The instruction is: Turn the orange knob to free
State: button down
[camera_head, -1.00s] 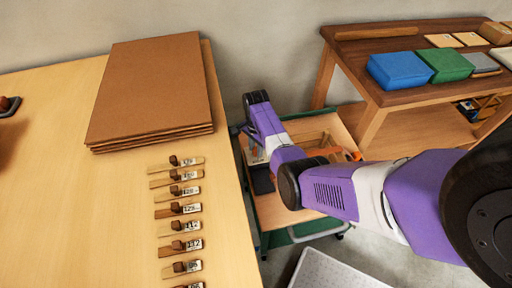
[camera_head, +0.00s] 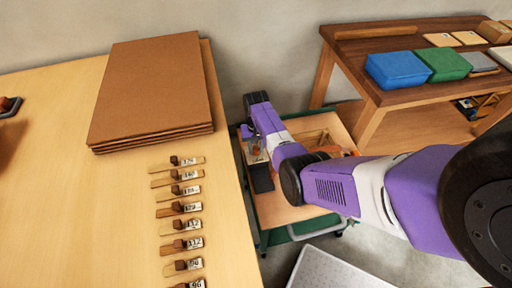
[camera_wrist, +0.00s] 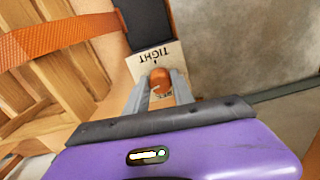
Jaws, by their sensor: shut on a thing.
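The orange knob (camera_wrist: 160,78) stands on a pale plate (camera_wrist: 143,63) in the wrist view. The plate carries the word TIGHT, upside down in the picture, beside a small mark. A second word near the knob is mostly covered by my fingers. My gripper (camera_wrist: 158,91) has one finger on each side of the knob and is shut on it. In the head view the plate (camera_head: 249,148) shows partly beside my wrist, on the cart (camera_head: 290,209); my fingertips are hard to make out there.
A workbench (camera_head: 110,215) with brown boards (camera_head: 155,90) and tagged pieces stands left. A dark table (camera_head: 400,93) stands at the back right.

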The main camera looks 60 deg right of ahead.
aim_at(257, 148)
jog(key=n, duration=0.7)
jog(key=shift+d, duration=0.1)
jog(key=n, duration=0.4)
jog(key=shift+n+p, duration=0.3)
jog(key=shift+n, duration=1.8)
jog(key=c, duration=1.1)
grip_release()
jog(key=shift+r, duration=0.1)
notch_tip(257, 148, up, 8)
jog(key=shift+f+p, duration=0.15)
jog(key=shift+p, duration=0.25)
